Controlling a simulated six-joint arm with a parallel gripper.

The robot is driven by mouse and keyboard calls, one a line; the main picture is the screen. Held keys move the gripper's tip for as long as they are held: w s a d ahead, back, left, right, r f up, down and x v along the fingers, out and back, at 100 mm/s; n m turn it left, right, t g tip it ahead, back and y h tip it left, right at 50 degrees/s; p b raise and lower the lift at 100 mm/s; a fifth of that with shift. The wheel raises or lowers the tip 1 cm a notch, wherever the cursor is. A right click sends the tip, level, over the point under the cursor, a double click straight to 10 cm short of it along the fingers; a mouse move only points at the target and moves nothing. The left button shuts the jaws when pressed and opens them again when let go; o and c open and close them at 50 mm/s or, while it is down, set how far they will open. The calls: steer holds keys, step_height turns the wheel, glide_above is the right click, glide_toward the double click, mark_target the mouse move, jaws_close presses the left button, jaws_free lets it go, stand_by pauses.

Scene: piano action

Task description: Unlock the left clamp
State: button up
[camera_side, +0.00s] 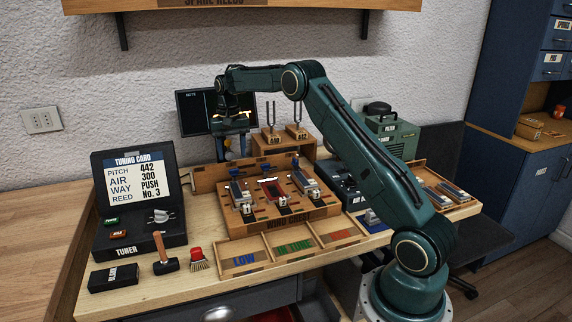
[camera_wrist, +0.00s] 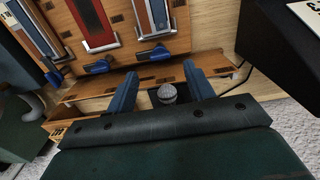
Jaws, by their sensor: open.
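The left clamp is a small blue lever (camera_side: 234,171) at the back end of the leftmost reed bay on the wooden wind chest (camera_side: 282,222). In the wrist view the left clamp (camera_wrist: 156,52) lies just beyond my fingers, at the foot of a grey reed plate (camera_wrist: 152,16). My gripper (camera_side: 235,147) hangs behind the chest's back board. Its blue fingers (camera_wrist: 161,88) are apart, with nothing gripped and no contact with the clamp visible. A grey rounded microphone-like head (camera_wrist: 168,93) shows between them, apparently below.
Two more blue levers, middle (camera_wrist: 97,67) and far (camera_wrist: 46,76), stand along the same row. A wooden back board (camera_side: 208,177) rises behind the chest. Tuning forks (camera_side: 272,116) stand on a block to the right, and the black tuner (camera_side: 130,216) is at left.

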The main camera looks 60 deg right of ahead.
step_height(320, 180, up, 8)
steer(key=shift+r, duration=0.2)
steer(key=shift+a+r, duration=0.1)
stand_by(0.5)
steer(key=s+a+r+n+t, duration=0.3)
steer(key=s+a+r+n, duration=0.1)
steer(key=s+a+r, duration=1.05)
steer(key=s+a+f+n+t, duration=0.1)
steer(key=s+a+f, duration=0.2)
steer(key=s, duration=0.4)
steer(key=s+a+f+n, duration=0.2)
steer(key=s+a+f, duration=0.1)
steer(key=s, duration=0.5)
steer(key=s+a+f+n+t, duration=0.1)
steer(key=s+a+f, duration=0.3)
steer(key=s, duration=0.4)
steer(key=shift+a+n+t, duration=0.2)
steer(key=shift+n+t, duration=0.1)
steer(key=shift+n, duration=0.1)
